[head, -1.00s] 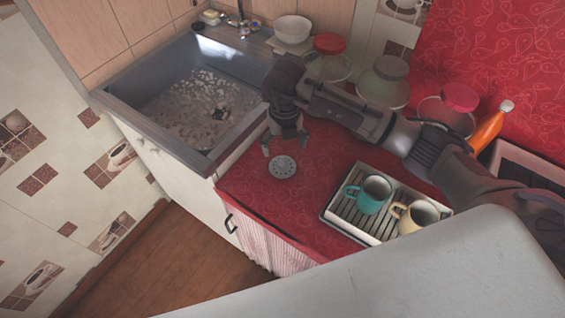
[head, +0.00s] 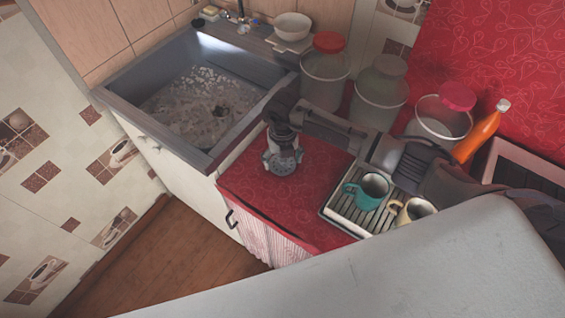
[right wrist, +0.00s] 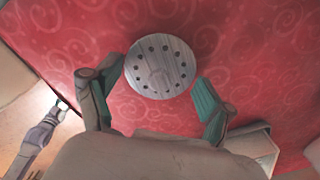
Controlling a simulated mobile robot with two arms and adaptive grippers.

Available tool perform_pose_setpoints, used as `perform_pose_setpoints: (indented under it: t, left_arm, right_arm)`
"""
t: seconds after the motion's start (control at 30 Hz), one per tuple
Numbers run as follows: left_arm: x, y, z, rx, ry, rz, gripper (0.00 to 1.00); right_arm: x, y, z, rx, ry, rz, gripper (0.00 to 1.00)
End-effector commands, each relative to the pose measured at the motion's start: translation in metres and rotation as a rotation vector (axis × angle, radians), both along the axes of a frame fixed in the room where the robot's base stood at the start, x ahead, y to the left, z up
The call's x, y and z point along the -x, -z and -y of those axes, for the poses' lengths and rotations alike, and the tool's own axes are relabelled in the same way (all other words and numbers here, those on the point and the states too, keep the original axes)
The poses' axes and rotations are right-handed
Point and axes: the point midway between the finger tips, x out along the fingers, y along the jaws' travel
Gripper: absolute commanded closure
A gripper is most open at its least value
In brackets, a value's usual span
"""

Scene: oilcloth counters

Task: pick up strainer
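The strainer is a round grey metal disc with a ring of dark holes. It lies flat on the red patterned counter (head: 240,186), near its front left part, in the head view (head: 283,168). The strainer fills the upper middle of the right wrist view (right wrist: 161,65). My right gripper (head: 283,158) is above the strainer and partly covers it in the head view. In the right wrist view its two fingers (right wrist: 165,88) are spread apart, one on each side of the strainer's lower part, with nothing between them gripped.
A dish rack (head: 346,229) with a teal mug (head: 367,193) and a beige mug (head: 411,213) stands to the right. The sink (head: 150,72) is at left. Lidded jars (head: 379,98), an orange bottle (head: 481,135) and a white bowl (head: 292,27) stand behind.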

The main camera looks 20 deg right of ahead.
Motion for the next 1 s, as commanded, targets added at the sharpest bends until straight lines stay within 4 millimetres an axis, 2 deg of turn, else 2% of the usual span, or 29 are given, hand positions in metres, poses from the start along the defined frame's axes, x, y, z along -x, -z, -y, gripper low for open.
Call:
perform_pose_setpoints:
  t: [0.03, 0.07, 0.43, 0.83, 1.0]
  left_arm:
    - [0.001, 0.000, 0.000, 0.000, 0.000, -0.001, 0.52]
    - [0.001, 0.000, 0.000, 0.000, 0.000, -0.001, 0.52]
    - [0.001, 0.000, 0.000, 0.000, 0.000, -0.001, 0.52]
    - [0.000, 0.001, 0.000, 0.000, -0.001, 0.000, 0.52]
    - [0.000, 0.005, 0.000, -0.001, -0.001, 0.000, 0.52]
  right_arm:
    - [0.000, 0.000, 0.000, 0.000, 0.000, 0.000, 0.32]
    - [0.000, 0.000, 0.000, 0.000, 0.000, 0.000, 0.37]
    - [0.001, 0.002, 0.000, 0.001, 0.000, -0.003, 0.99]
    - [0.003, 0.003, 0.000, 0.002, -0.001, -0.008, 1.00]
    - [0.002, -0.010, 0.000, 0.001, -0.002, -0.006, 1.00]
